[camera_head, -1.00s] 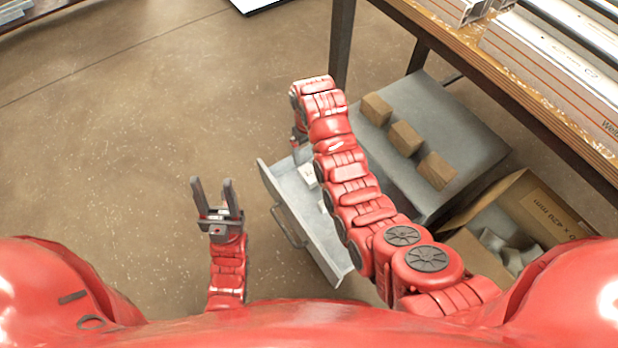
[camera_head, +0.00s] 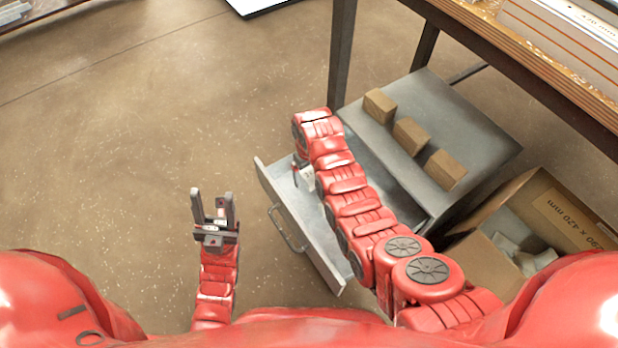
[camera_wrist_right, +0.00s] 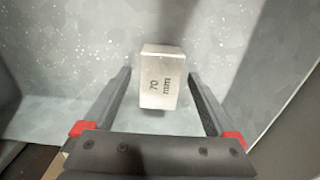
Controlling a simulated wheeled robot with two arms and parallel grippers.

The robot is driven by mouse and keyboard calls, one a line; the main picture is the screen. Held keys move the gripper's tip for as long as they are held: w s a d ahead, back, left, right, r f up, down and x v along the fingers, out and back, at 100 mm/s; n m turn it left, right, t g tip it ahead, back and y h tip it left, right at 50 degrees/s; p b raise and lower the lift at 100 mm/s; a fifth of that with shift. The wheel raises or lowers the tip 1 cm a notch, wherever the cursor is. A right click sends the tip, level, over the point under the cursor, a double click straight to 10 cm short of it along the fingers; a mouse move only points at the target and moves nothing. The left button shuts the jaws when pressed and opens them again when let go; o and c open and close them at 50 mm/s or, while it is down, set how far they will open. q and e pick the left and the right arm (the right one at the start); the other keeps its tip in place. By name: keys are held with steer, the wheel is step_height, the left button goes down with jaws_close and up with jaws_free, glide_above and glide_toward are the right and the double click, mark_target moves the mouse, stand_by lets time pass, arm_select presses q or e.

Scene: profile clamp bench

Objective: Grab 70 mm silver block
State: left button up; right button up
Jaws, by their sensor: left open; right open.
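The silver block (camera_wrist_right: 162,78), marked "70 mm", lies on the grey floor of the open drawer (camera_head: 288,222). In the right wrist view it sits between the fingers of my right gripper (camera_wrist_right: 163,85), with a gap on each side. That gripper is open and empty. In the head view my right arm reaches down over the drawer and hides most of the right gripper; a small pale part of the block (camera_head: 308,180) shows beside it. My left gripper (camera_head: 211,200) is open and empty above the floor, left of the drawer.
The drawer belongs to a grey cabinet (camera_head: 480,140) with several brown blocks (camera_head: 410,136) on top. A cardboard box (camera_head: 490,262) stands to its right. A wooden bench (camera_head: 540,70) is at the upper right.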

jaws_close()
steer(key=shift+r, duration=0.1)
stand_by(0.3)
